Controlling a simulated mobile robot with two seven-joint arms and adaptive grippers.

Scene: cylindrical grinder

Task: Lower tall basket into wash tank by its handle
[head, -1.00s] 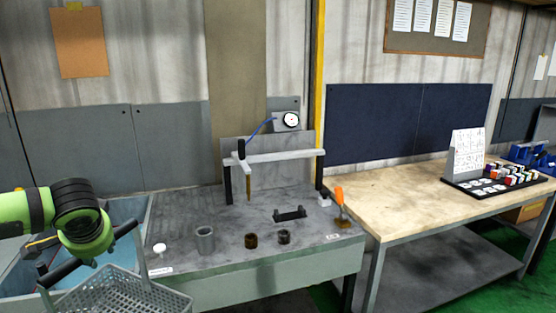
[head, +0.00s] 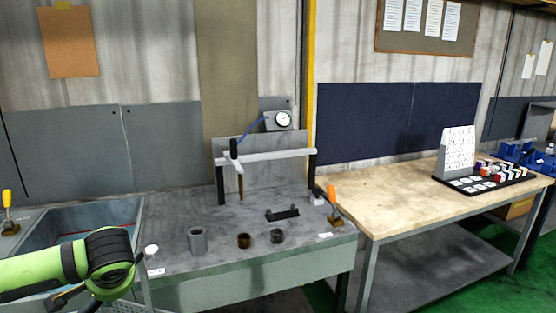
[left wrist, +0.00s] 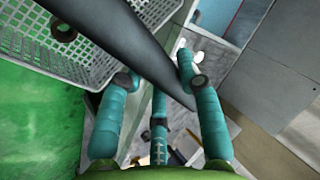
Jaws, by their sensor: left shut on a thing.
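The basket (left wrist: 88,62) is light mesh and hangs below the handle, with dark brown rings (left wrist: 64,27) inside. In the head view only a little of the basket (head: 122,307) shows at the bottom edge. My right gripper is not in view.
Green floor (left wrist: 35,125) shows beside the basket.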

